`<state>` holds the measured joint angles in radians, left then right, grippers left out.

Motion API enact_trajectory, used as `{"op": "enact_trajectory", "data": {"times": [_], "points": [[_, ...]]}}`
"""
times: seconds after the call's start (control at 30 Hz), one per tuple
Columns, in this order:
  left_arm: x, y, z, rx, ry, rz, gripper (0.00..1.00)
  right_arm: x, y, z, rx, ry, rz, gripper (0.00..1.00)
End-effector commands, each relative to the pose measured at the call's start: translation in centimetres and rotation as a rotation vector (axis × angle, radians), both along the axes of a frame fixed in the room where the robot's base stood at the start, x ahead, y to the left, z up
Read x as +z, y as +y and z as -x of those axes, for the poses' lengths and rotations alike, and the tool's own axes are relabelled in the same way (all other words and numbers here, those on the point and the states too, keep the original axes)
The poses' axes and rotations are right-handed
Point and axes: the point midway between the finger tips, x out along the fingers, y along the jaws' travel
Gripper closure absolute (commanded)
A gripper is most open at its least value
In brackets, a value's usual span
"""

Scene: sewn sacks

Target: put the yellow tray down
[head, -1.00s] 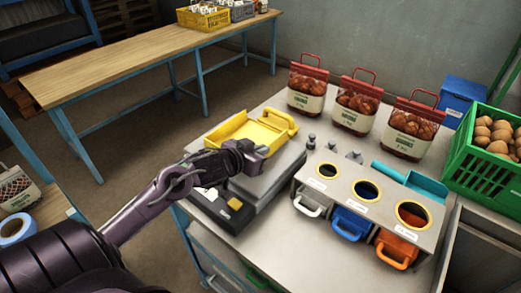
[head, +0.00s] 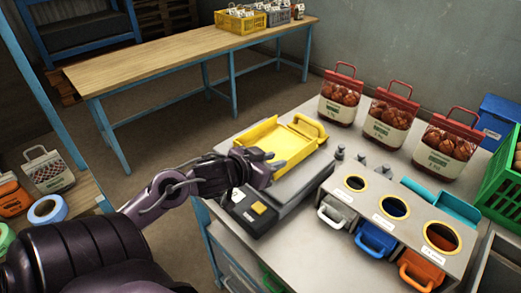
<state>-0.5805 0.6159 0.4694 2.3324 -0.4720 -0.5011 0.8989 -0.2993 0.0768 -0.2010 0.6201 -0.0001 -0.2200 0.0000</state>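The yellow tray (head: 284,143) sits level on the grey weighing scale (head: 301,181) on the metal worktable, or very close above it. A yellow handle (head: 309,126) shows at its far right end. My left gripper (head: 272,165) is at the near left edge of the tray and hides part of that edge. Its fingers are small and dark, so I cannot tell whether they are apart or touch the tray. My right gripper is out of view.
The scale's dark control box (head: 248,212) is just below my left gripper. A dispenser stand (head: 388,205) with three round openings and coloured scoops stands to the right. Red-topped sacks (head: 389,115) line the back. A green crate (head: 501,185) is at the far right.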

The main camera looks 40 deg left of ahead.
Motion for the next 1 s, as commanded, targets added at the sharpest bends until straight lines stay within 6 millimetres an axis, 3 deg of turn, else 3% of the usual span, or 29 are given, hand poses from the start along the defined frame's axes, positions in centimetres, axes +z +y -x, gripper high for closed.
{"op": "enact_trajectory", "data": {"times": [0.1, 0.33, 1.0], "points": [[0.8, 0.1, 2.1, 0.001, 0.003, -0.001, 0.74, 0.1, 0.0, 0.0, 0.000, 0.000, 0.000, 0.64], [1.7, 0.3, 4.3, 0.001, 0.001, 0.000, 0.74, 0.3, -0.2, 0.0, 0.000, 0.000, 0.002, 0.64], [1.9, 0.4, 4.5, 0.000, 0.000, 0.000, 0.74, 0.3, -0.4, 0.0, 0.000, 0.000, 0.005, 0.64]]}}
